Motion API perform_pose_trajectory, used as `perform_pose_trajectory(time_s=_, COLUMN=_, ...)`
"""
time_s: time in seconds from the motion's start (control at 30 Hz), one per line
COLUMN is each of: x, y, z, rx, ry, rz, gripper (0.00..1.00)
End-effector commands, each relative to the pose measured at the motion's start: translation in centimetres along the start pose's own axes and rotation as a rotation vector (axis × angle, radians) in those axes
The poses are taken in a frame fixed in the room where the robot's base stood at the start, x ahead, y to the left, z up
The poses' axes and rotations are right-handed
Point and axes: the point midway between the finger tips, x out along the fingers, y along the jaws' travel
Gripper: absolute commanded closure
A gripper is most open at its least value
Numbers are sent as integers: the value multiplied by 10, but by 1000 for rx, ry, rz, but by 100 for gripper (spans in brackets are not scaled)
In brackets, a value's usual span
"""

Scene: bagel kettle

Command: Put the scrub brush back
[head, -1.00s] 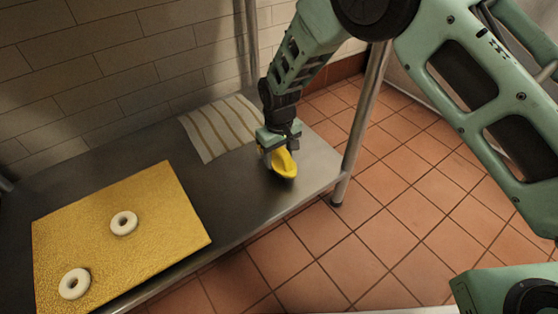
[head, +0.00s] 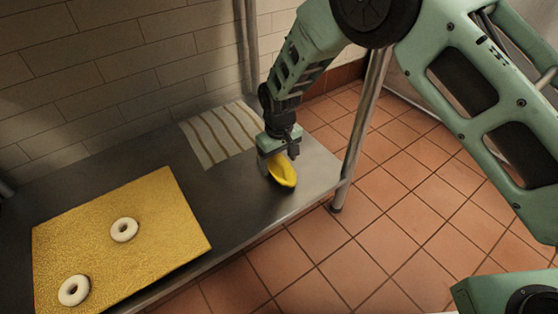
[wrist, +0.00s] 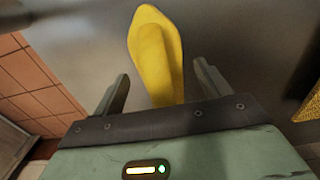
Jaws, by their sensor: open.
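The yellow scrub brush (head: 284,172) lies on the metal shelf near its right end, with a dark underside edge showing in the head view. In the wrist view the brush (wrist: 156,58) points away from my gripper (wrist: 162,78). Its near end lies between the two spread fingers, with a gap on each side. In the head view my gripper (head: 279,153) is open at the brush's back end and hides part of it. I cannot tell the exact height of the fingers over the shelf.
A striped cloth (head: 222,133) lies behind and left of the brush. A yellow textured board (head: 165,235) with two pale bagels (head: 124,229) is at the left. A metal post (head: 360,125) stands at the shelf's right corner. Bare metal shelf (head: 225,190) lies between board and brush.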

Motion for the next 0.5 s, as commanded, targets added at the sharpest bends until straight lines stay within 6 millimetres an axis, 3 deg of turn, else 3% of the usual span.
perform_pose_trajectory(time_s=0.03, x=-17, y=0, z=-1, rx=0, ry=2, rz=0, gripper=24)
perform_pose_trajectory(time_s=0.2, x=-54, y=0, z=0, rx=1, ry=3, rz=0, gripper=24)
perform_pose_trajectory(time_s=0.5, x=-101, y=0, z=0, rx=0, ry=2, rz=0, gripper=24)
